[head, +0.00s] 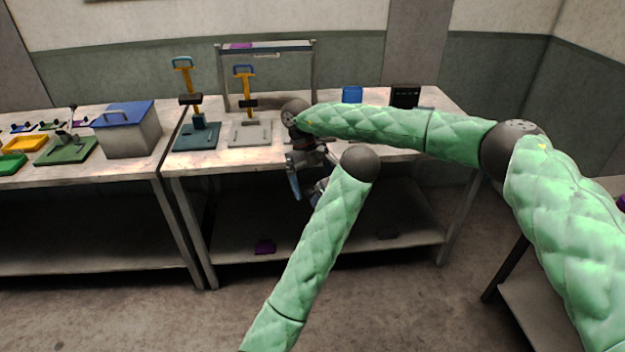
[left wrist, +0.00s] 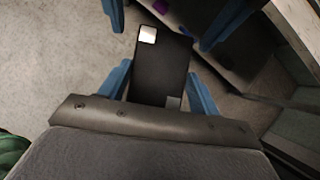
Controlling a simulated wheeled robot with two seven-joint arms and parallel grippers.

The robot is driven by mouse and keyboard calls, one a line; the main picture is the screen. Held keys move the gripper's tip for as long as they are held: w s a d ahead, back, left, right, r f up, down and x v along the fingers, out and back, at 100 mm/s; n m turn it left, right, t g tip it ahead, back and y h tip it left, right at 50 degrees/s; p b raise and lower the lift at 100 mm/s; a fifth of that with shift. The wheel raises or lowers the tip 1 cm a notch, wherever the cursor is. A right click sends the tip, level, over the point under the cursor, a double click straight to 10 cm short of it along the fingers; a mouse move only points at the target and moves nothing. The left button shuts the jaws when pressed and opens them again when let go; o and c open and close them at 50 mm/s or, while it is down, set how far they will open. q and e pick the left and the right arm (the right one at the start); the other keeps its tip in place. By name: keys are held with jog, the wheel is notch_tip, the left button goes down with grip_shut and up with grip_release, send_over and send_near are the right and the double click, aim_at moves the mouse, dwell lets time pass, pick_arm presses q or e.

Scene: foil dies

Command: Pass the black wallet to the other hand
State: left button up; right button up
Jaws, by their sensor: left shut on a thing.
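The black wallet (left wrist: 160,65) shows in the left wrist view, a flat dark rectangle with a pale patch near one corner. My left gripper (left wrist: 160,88) is shut on its near end, with a blue finger on each side. My right gripper (left wrist: 170,22) also shows there, its two blue fingers apart near the wallet's far end; whether they touch it is unclear. In the head view my right gripper (head: 301,180) points down in front of the table's edge. My left gripper there is mostly hidden behind its own wrist, and I cannot make out the wallet.
The table (head: 345,127) stands behind the grippers with a lower shelf (head: 350,225). On it are two lever presses (head: 197,132) (head: 249,130), a blue block (head: 352,94) and a black box (head: 405,95). A grey bin with a blue lid (head: 128,130) stands left. A purple item (head: 265,246) lies below.

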jog(key=shift+c, duration=0.4)
jog(key=c, duration=1)
pick_arm(q)
jog(key=o, duration=1.1)
jog(key=shift+c, duration=0.2)
jog(key=shift+d+r, duration=0.1)
